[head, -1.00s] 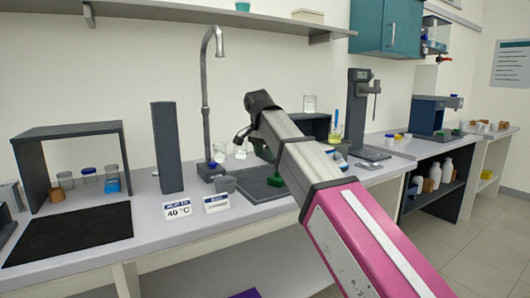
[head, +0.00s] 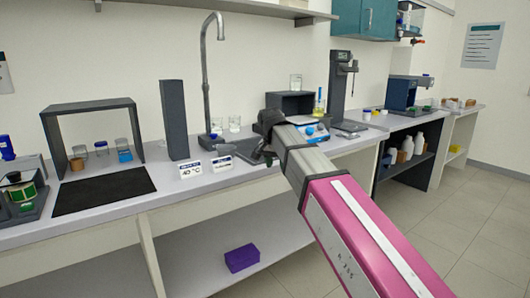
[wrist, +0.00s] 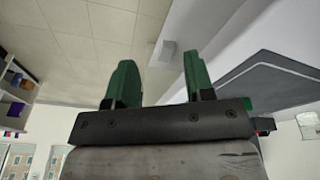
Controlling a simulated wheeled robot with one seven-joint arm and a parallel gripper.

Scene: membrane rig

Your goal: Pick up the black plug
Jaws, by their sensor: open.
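I cannot pick out the black plug in either view. My gripper shows in the wrist view (wrist: 157,88) with its two green fingers spread apart and nothing between them. In the head view my arm reaches toward the back counter, and its dark wrist end is over the counter near the tall tap (head: 207,85). My own arm hides part of the counter there, and the fingers cannot be made out in the head view.
A dark mat (head: 104,191) lies at the counter's left, before a grey open frame (head: 90,107). A grey column (head: 174,120) and two label cards (head: 190,169) stand near the tap. A purple box (head: 242,258) sits on the lower shelf. The floor at right is clear.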

